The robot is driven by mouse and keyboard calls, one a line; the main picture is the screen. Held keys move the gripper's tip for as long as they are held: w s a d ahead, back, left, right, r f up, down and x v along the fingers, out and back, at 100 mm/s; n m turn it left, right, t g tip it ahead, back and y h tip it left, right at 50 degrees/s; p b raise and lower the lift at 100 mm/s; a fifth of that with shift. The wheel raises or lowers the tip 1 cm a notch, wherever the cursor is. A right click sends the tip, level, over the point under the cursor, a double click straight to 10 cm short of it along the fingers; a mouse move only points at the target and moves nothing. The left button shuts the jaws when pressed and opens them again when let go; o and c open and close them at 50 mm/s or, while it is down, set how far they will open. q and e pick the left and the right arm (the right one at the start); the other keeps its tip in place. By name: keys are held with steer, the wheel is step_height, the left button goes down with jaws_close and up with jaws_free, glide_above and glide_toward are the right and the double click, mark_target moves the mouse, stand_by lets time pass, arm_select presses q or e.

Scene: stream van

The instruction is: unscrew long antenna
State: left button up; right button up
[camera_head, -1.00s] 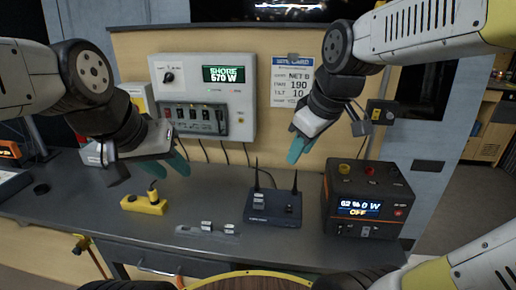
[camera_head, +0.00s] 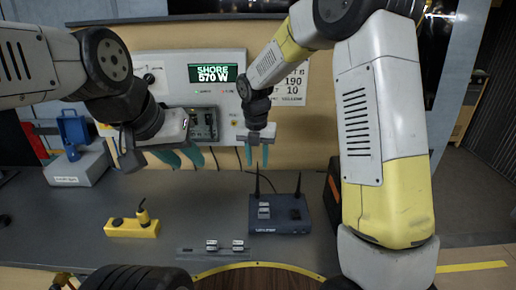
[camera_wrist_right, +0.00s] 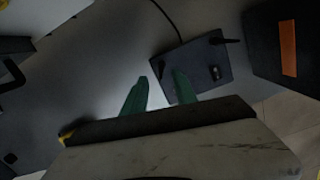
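A dark blue router box (camera_head: 280,222) sits on the grey bench with two upright black antennas. The left antenna (camera_head: 257,182) looks longer than the right one (camera_head: 298,186). My right gripper (camera_head: 257,157) is open and empty, fingers down, above and behind the left antenna; the exact gap is unclear. In the right wrist view, the router (camera_wrist_right: 198,72) lies beyond the green fingertips (camera_wrist_right: 160,84), with a thin antenna (camera_wrist_right: 168,18) and a short one (camera_wrist_right: 229,41). My left gripper (camera_head: 180,160) is open and empty, further left above the bench.
A yellow block (camera_head: 130,229) with a black plug stands at left. A grey rail (camera_head: 212,254) with small pieces lies at the front. A grey box with a blue handle (camera_head: 77,170) is at the back left. A shore power panel (camera_head: 220,75) is on the wall.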

glide_above(258, 192)
steer(key=f, duration=0.4)
steer(key=w+f, duration=0.1)
steer(key=f, duration=0.1)
jaws_close()
stand_by(1.7)
